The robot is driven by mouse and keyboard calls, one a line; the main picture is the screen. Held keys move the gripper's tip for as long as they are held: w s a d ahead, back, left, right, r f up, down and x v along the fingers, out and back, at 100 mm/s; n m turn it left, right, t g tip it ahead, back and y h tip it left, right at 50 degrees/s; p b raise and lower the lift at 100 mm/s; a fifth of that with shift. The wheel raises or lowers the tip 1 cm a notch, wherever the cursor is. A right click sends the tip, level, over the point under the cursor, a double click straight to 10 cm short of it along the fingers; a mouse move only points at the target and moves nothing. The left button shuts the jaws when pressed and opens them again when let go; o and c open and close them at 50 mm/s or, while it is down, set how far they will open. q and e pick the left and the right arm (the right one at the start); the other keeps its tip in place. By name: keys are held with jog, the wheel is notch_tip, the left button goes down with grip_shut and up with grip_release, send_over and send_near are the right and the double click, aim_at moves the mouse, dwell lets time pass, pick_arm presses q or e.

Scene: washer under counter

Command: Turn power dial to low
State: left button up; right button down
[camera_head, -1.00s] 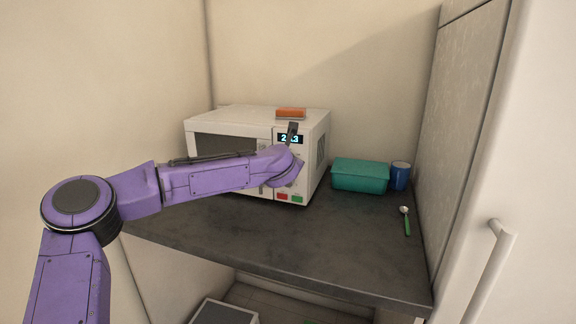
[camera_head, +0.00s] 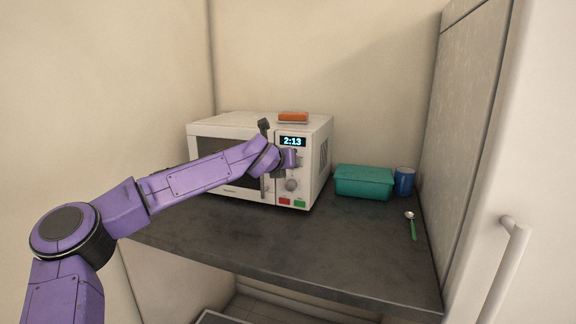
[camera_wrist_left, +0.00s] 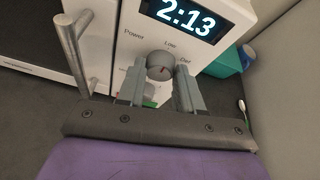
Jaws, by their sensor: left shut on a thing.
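The white microwave (camera_head: 232,128) stands on the dark counter, its display (camera_head: 292,141) reading 2:13. In the left wrist view, the round grey power dial (camera_wrist_left: 159,66) sits below that display, with the labels "Power", "Low" and a partly hidden one on the right around it. A small red mark shows on the dial's face, right of its centre. My left gripper (camera_wrist_left: 160,72) is shut on the dial, one finger on each side. In the head view my wrist hides this dial. A second dial (camera_head: 291,185) shows below it. My right gripper is not in view.
An orange block (camera_head: 293,117) lies on the microwave. A teal box (camera_head: 363,182), a blue cup (camera_head: 404,181) and a green-handled spoon (camera_head: 412,227) are on the counter at right. The microwave door handle (camera_wrist_left: 72,50) is close left of my gripper. The counter front (camera_head: 300,240) is clear.

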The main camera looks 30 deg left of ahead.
pick_arm(q)
jog(key=shift+f, duration=0.15)
jog(key=o, duration=1)
jog(key=shift+o, duration=0.2)
jog(key=b+v, duration=0.2)
jog(key=v, duration=0.8)
jog(key=shift+s+r, duration=0.2)
jog(key=shift+s, duration=0.05)
jog(key=shift+r, duration=0.1)
